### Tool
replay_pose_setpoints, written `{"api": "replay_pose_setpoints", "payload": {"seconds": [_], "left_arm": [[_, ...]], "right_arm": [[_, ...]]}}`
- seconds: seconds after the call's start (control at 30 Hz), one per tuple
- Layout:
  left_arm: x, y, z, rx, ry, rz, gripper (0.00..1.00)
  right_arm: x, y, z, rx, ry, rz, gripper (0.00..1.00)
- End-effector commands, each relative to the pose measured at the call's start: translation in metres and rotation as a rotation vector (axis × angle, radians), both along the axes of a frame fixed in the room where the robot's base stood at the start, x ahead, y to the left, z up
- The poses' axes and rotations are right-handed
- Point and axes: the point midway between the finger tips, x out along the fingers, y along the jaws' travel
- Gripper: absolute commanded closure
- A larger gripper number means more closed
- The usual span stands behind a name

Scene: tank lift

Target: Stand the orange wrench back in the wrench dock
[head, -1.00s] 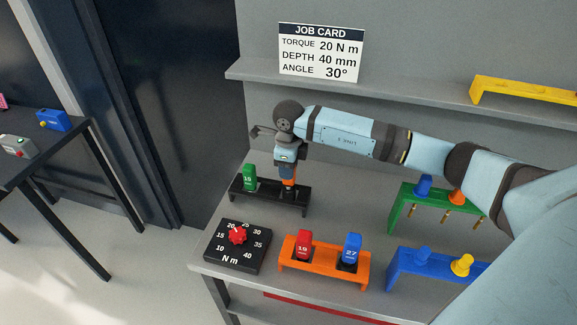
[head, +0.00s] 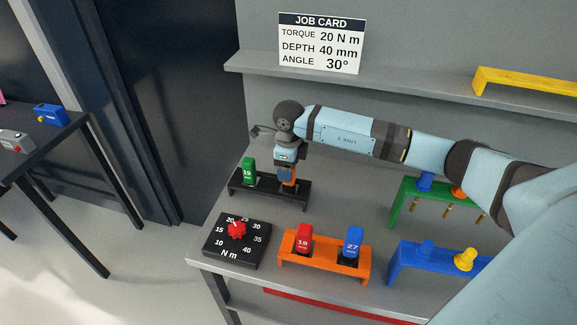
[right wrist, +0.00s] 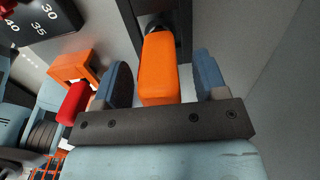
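The orange wrench (head: 293,181) stands upright at the right-hand place of the black wrench dock (head: 268,192). A green wrench marked 19 (head: 249,170) stands at the dock's left place. My right gripper (head: 287,176) is over the orange wrench from above. In the right wrist view, its blue fingers (right wrist: 163,80) are apart on either side of the orange handle (right wrist: 158,68), with a gap on each side. The handle's far end meets the dark dock (right wrist: 184,22); the seat itself is hidden. My left gripper is not in view.
A torque dial (head: 236,239) and an orange rack (head: 325,263) with red and blue wrenches stand in front. Green (head: 402,206) and blue (head: 403,264) racks are at the right. The job card (head: 320,44) stands on the shelf behind. A side table is at left.

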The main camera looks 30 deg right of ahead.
Motion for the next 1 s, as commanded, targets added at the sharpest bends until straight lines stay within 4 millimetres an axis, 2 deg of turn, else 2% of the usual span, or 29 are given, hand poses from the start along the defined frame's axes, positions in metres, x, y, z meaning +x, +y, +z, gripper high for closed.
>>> {"api": "replay_pose_setpoints", "payload": {"seconds": [0.57, 1.0], "left_arm": [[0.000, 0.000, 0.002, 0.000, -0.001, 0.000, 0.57], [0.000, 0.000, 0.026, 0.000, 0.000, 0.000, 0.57]], "right_arm": [[0.000, 0.000, 0.003, -0.001, 0.001, 0.000, 0.34], [0.000, 0.000, 0.045, -0.001, 0.001, 0.000, 0.34]]}}
